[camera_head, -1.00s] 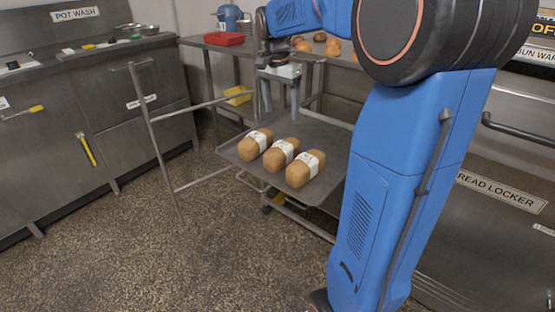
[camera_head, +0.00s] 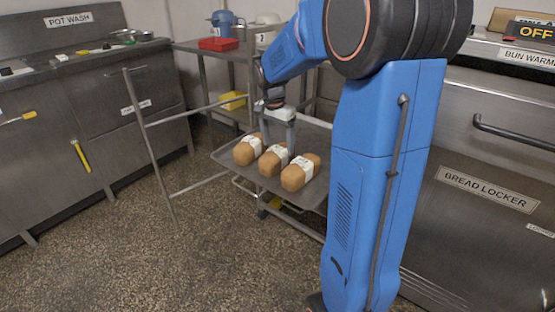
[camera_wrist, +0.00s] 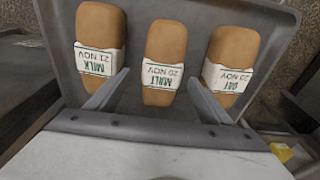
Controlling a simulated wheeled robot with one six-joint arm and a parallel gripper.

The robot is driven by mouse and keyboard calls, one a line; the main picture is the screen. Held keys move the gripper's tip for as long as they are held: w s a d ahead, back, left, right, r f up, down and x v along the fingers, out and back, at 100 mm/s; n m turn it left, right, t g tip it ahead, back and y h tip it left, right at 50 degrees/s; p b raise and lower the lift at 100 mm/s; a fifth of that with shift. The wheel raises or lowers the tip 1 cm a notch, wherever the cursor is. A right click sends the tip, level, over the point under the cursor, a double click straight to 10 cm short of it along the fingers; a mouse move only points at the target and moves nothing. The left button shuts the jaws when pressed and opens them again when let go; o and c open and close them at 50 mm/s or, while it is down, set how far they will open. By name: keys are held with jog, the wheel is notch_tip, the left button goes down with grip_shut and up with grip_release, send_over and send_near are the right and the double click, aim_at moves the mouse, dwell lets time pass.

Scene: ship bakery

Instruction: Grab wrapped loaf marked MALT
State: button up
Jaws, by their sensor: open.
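Three wrapped brown loaves lie in a row on a grey tray (camera_head: 318,192). In the wrist view the labels are upside down. The middle loaf (camera_wrist: 166,42) reads MALT; it also shows in the head view (camera_head: 269,165). The loaf on its left (camera_wrist: 101,24) reads MILK, and the one on its right (camera_wrist: 233,45) appears to read OAT. My gripper (camera_wrist: 158,76) is open and empty, its fingers reaching along either side of the MALT loaf's near end. The head view shows my gripper (camera_head: 279,134) just above the loaves; contact cannot be told.
The tray is on a metal rack (camera_head: 147,127) with a rail frame at left. A table behind holds a red tray (camera_head: 219,44) and blue jug (camera_head: 222,20). A yellow object (camera_head: 232,100) sits below. The bread locker (camera_head: 480,210) stands right. Floor at front left is clear.

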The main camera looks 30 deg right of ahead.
aim_at(277, 149)
jog(key=shift+w+f, duration=0.15)
jog(key=shift+f, duration=2.45)
jog(key=c, duration=1.3)
